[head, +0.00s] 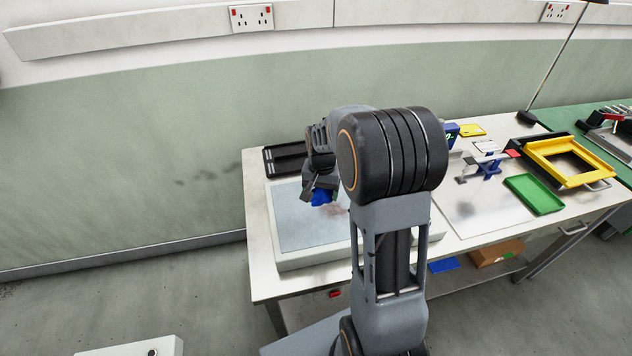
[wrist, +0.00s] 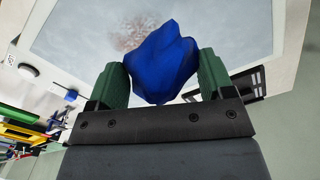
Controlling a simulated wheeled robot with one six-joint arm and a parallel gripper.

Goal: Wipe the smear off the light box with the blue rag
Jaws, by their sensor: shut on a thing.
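The blue rag (wrist: 163,62) is bunched between the green fingers of my gripper (wrist: 163,80), which is shut on it. In the head view the rag (head: 321,196) hangs below my gripper (head: 318,188), over the light box (head: 290,226). The light box has a pale panel and a whitish frame. A reddish-brown smear (wrist: 128,35) lies on the panel, just beyond the rag in the wrist view and partly hidden by it. A faint part of the smear (head: 333,210) shows beside the rag in the head view. I cannot tell whether the rag touches the panel.
A black tray (head: 284,158) lies behind the light box. To the right are a green tray (head: 534,194), a yellow frame (head: 568,160) and a small blue-and-white fixture (head: 487,160) on a metal plate. My arm hides the light box's right part.

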